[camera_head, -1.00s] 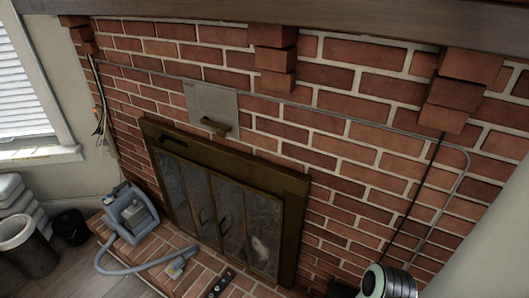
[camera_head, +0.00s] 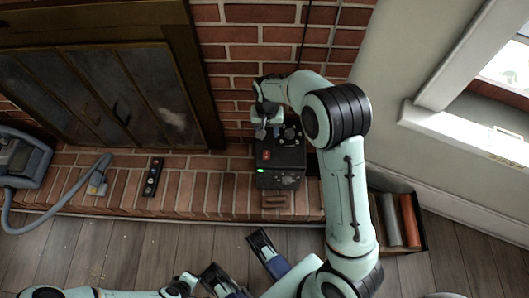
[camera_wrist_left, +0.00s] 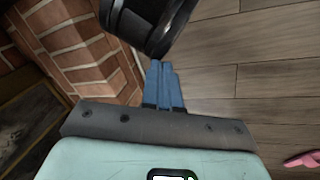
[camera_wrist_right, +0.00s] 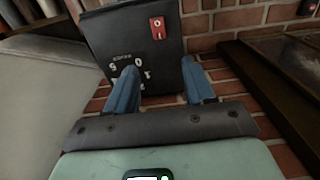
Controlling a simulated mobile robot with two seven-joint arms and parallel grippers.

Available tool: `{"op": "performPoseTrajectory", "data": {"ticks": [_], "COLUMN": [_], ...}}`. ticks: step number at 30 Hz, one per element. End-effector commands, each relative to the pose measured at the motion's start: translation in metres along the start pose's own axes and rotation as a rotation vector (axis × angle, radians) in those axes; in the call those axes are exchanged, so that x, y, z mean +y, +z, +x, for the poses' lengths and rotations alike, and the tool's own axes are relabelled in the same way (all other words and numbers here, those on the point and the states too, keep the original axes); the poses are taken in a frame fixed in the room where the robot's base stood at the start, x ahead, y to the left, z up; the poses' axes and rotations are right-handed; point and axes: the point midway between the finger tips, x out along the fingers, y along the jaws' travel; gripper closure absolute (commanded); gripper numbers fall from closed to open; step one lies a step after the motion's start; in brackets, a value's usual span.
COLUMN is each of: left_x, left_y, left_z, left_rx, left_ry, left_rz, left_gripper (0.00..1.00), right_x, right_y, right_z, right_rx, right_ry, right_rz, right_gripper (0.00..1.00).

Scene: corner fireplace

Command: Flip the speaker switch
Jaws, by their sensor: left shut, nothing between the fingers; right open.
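The speaker (camera_head: 281,168) is a black box on the brick hearth. In the head view it shows a red switch (camera_head: 266,155), a small green light and dark knobs. My right gripper (camera_head: 268,129) is over its far end, fingers apart and nothing held. In the right wrist view, the red switch (camera_wrist_right: 158,27) is on the black box beyond the open fingers (camera_wrist_right: 160,68), with a numbered dial below it. Whether a finger touches the box cannot be told. My left gripper is shut and empty in the left wrist view (camera_wrist_left: 163,66), near the floor and hearth, away from the speaker.
The fireplace doors (camera_head: 110,95) stand left of the speaker. A grey-blue vacuum (camera_head: 22,160) with a hose and a black strip (camera_head: 152,176) lie on the hearth. Books (camera_head: 392,219) stand in a box right of my right arm. The wooden floor (camera_head: 90,248) has free room.

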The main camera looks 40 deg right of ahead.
Motion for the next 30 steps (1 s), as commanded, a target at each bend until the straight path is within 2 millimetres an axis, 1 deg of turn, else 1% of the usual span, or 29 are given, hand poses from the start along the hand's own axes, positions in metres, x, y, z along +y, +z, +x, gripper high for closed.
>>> {"op": "performPoseTrajectory", "data": {"ticks": [2,5,8,15,19,20,24,30], "left_x": [-0.001,-0.002,-0.004,-0.011,-0.015,-0.016,-0.024,-0.028], "left_y": [-0.003,-0.007,-0.015,-0.04,-0.046,-0.047,-0.035,-0.031], "left_z": [0.003,0.006,0.012,0.029,0.036,0.037,0.044,0.046], "left_rx": [0.008,0.021,0.043,0.114,0.128,0.131,0.092,0.079], "left_ry": [0.0,-0.001,-0.002,-0.008,-0.014,-0.015,-0.029,-0.035], "left_rz": [0.0,-0.001,-0.003,-0.009,-0.013,-0.014,-0.023,-0.027], "left_gripper": [1.0,1.0,1.0,1.0,1.0,1.0,1.0,1.0], "right_x": [0.0,0.001,0.001,0.001,0.001,0.001,0.001,0.001], "right_y": [-0.002,-0.002,-0.001,-0.001,-0.001,-0.001,-0.001,-0.001], "right_z": [0.001,0.011,0.03,0.083,0.106,0.11,0.124,0.13], "right_rx": [0.001,-0.001,-0.002,-0.004,-0.003,-0.003,-0.001,0.0], "right_ry": [0.003,0.004,0.005,0.005,0.004,0.004,0.003,0.002], "right_rz": [0.006,0.007,0.006,0.005,0.005,0.005,0.004,0.004], "right_gripper": [0.47,0.47,0.47,0.47,0.47,0.47,0.47,0.47]}}
